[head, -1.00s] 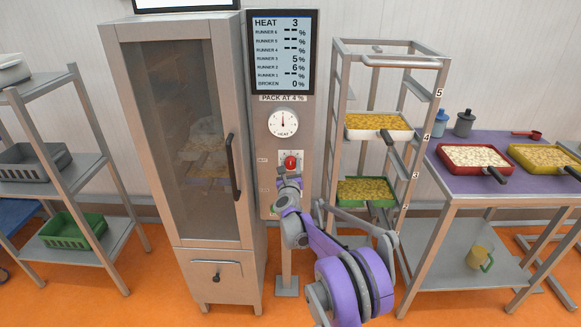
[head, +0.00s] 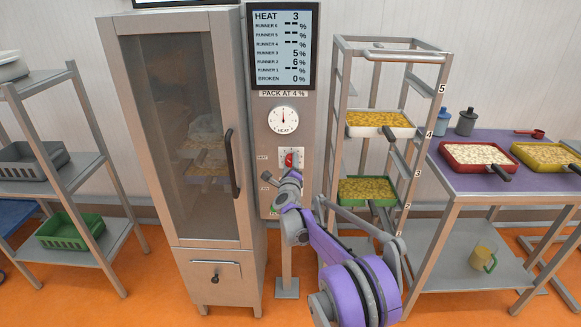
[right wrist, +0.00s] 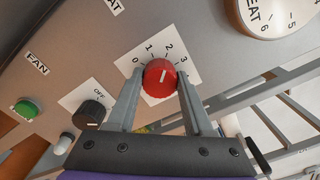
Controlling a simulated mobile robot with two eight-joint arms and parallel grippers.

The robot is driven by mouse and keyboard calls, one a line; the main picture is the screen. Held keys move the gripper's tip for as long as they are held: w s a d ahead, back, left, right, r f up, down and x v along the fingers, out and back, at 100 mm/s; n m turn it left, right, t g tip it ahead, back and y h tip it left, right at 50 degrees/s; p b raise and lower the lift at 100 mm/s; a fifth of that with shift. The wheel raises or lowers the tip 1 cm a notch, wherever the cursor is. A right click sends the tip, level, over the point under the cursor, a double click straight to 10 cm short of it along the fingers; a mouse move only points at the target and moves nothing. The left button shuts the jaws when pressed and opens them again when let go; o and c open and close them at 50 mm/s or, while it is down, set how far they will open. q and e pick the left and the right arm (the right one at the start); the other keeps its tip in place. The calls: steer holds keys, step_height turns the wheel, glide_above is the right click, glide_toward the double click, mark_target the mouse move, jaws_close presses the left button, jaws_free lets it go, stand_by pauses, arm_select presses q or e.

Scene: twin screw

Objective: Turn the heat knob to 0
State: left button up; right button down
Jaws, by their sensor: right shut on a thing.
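The red heat knob (right wrist: 159,78) sits on a white dial plate marked 0 to 3 in the right wrist view. The screen (head: 282,47) above reads HEAT 3. My left gripper is not in view.
A black OFF knob (right wrist: 92,113) and a green button (right wrist: 27,109) sit left of the heat knob. A round heat gauge (head: 283,120) is above it. The tall glass-door cabinet (head: 180,130) stands left; a tray rack (head: 338,130) stands right.

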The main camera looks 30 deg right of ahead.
steer(key=n+b, duration=0.2)
steer(key=n, duration=0.2)
steer(key=shift+f+n, duration=0.15)
steer(key=shift+n, duration=0.15)
steer(key=n+b, duration=0.1)
steer(key=n, duration=0.2)
steer(key=shift+n+b, duration=0.3)
steer(key=shift+n, duration=0.1)
steer(key=n+b, duration=0.2)
steer(key=n, duration=0.2)
steer(key=shift+f, duration=0.1)
steer(key=shift+n+b, duration=0.65)
steer(key=shift+n, duration=0.85)
steer(key=shift+c, duration=1.5)
jaws_free()
